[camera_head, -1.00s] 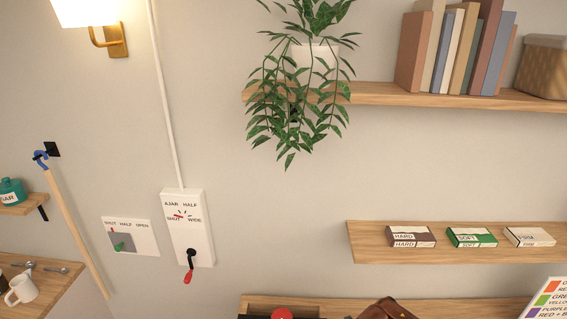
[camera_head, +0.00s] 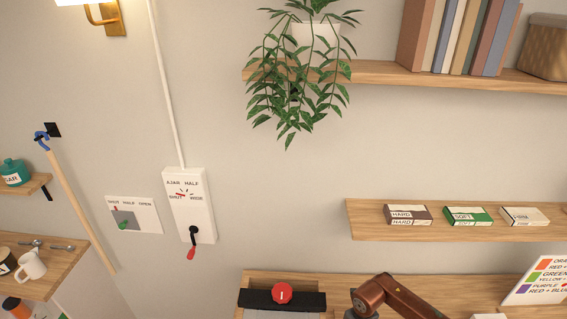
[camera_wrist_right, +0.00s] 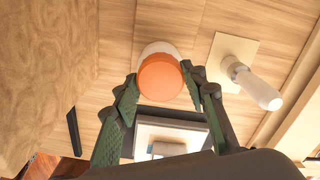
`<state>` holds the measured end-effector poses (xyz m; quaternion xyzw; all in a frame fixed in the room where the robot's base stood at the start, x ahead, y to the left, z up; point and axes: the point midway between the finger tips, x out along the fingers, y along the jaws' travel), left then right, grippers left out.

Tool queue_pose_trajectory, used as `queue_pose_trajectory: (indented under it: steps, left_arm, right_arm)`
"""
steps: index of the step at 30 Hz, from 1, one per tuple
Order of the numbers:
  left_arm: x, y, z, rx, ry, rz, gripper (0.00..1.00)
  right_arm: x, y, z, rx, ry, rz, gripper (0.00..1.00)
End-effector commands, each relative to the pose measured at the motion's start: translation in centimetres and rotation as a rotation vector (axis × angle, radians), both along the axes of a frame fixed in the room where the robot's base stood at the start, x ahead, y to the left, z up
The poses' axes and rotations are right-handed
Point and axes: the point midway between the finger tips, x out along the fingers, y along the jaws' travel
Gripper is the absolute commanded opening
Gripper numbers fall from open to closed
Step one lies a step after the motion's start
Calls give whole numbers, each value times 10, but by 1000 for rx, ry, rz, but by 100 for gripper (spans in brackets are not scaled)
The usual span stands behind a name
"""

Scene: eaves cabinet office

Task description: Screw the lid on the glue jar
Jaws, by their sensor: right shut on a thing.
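In the right wrist view, an orange round lid (camera_wrist_right: 160,78) is between the green fingers of my right gripper (camera_wrist_right: 159,77), which is shut on it. A white round thing (camera_wrist_right: 157,48), perhaps the glue jar, shows as a pale rim behind the lid's far edge. The lid hides most of it, and I cannot tell whether the two touch or are threaded together. Neither gripper is in the head view. My left gripper is not seen at all.
In the wrist view, a white-handled tool (camera_wrist_right: 258,88) lies on a pale square right of the lid, and a dark-framed tray (camera_wrist_right: 172,130) is nearer. The head view shows a red knob (camera_head: 282,293) on a black bar, a wall shelf with boxes (camera_head: 455,234), and a mug (camera_head: 31,267).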

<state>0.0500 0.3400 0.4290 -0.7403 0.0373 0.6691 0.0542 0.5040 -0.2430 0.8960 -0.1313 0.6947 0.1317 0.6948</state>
Motion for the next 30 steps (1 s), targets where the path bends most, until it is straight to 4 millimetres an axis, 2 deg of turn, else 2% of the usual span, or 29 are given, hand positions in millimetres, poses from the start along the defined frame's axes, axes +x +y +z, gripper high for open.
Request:
queue_pose_trajectory:
  steps: [3,7,20,30]
  left_arm:
    - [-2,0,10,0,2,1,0]
    - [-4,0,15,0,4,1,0]
    - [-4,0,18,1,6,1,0]
    - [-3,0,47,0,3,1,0]
  right_arm:
    - [0,-2,2,-2,0,-176,10]
    - [1,-2,1,-3,-1,-311,10]
    - [1,-2,1,-3,-2,-392,10]
    - [1,-3,3,-3,-3,-890,10]
